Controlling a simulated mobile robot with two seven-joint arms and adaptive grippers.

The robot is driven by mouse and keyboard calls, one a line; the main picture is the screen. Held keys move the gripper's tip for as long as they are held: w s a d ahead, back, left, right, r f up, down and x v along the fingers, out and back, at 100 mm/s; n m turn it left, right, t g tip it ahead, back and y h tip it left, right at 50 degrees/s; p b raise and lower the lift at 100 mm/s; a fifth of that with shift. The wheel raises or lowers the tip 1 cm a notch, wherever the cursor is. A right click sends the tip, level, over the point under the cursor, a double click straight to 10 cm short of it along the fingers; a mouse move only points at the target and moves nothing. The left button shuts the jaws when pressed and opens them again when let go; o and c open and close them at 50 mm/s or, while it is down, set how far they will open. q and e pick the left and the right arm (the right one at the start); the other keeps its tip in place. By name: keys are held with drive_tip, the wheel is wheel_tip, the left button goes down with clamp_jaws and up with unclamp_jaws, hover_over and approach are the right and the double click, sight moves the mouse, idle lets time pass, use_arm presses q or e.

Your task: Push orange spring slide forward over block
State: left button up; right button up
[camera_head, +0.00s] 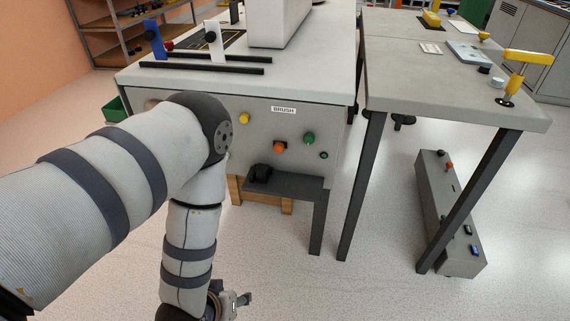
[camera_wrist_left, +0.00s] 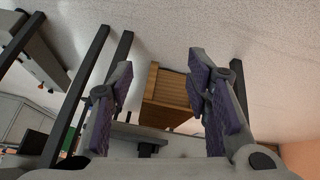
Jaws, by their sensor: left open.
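An orange knob-like part (camera_head: 279,147) sits on the grey front panel under the BRUSH label; I cannot tell whether it is the spring slide. No right gripper shows.
Yellow (camera_head: 244,118) and green (camera_head: 309,138) knobs flank the orange one. A wooden crate (camera_wrist_left: 168,98) lies beyond the fingers. A second table (camera_head: 450,85) with dark legs stands right, a long grey box (camera_head: 450,215) beneath it. The floor in front is clear.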

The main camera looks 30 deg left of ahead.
use_arm(q)
drive_tip(key=w+a+n+t+b, duration=0.2)
drive_tip(key=w+t+b, duration=0.15)
drive_tip(key=w, duration=0.85)
drive_tip(key=n+t+y+b, duration=0.3)
drive_tip(key=n+t+b, duration=0.15)
drive_tip(key=t, duration=0.35)
approach(278, 150)
drive_tip(key=b+x, duration=0.2)
drive_tip(key=x, duration=0.7)
drive_tip(key=shift+w, duration=0.35)
use_arm(e)
drive_tip(key=s+f+g, duration=0.1)
drive_tip(key=s+f, duration=0.3)
drive_tip(key=f, duration=0.7)
drive_tip(key=shift+s+g, duration=0.4)
